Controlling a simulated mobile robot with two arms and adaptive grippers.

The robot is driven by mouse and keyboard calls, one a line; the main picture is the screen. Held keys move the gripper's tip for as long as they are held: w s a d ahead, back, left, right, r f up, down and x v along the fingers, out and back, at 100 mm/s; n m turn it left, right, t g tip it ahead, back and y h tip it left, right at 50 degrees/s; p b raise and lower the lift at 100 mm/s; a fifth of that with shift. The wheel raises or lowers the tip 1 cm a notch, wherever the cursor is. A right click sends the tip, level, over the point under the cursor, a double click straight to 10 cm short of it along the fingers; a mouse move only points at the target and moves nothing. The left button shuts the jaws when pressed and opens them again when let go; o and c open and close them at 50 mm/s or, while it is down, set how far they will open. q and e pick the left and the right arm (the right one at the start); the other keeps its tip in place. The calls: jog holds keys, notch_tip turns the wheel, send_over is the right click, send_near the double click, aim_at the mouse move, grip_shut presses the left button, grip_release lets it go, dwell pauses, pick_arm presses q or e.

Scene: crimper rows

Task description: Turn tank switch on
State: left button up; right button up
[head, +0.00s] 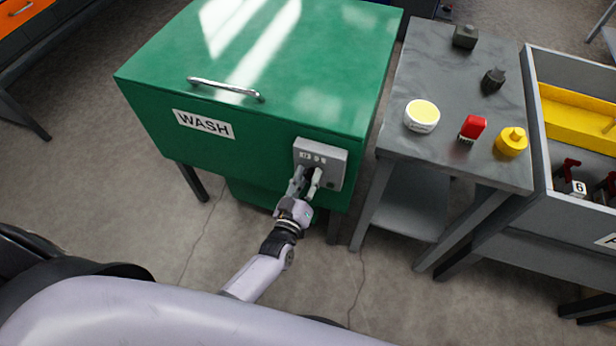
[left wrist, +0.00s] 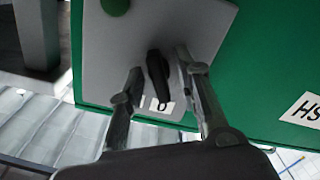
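The green wash tank (head: 265,70) carries a grey switch box (head: 320,158) on its front, at the right. In the left wrist view, a black switch knob (left wrist: 158,78) stands out from the grey plate (left wrist: 205,25) of the box. Its lower end lies near the 0 of a white label (left wrist: 163,105) marked I and 0. My left gripper (head: 306,174) is at the box. It also shows in the left wrist view (left wrist: 159,66), its fingers apart on either side of the knob. A gap shows at the left finger; contact at the right finger is unclear. My right gripper is not in view.
A green button (left wrist: 116,5) is on the same plate. A grey side table (head: 410,145) right of the tank holds a white tub (head: 422,116), a red item (head: 472,128) and a yellow bottle (head: 511,141). Open floor lies left of my arm.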

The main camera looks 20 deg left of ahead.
pick_arm(q)
jog(key=shift+c, duration=0.5)
grip_shut()
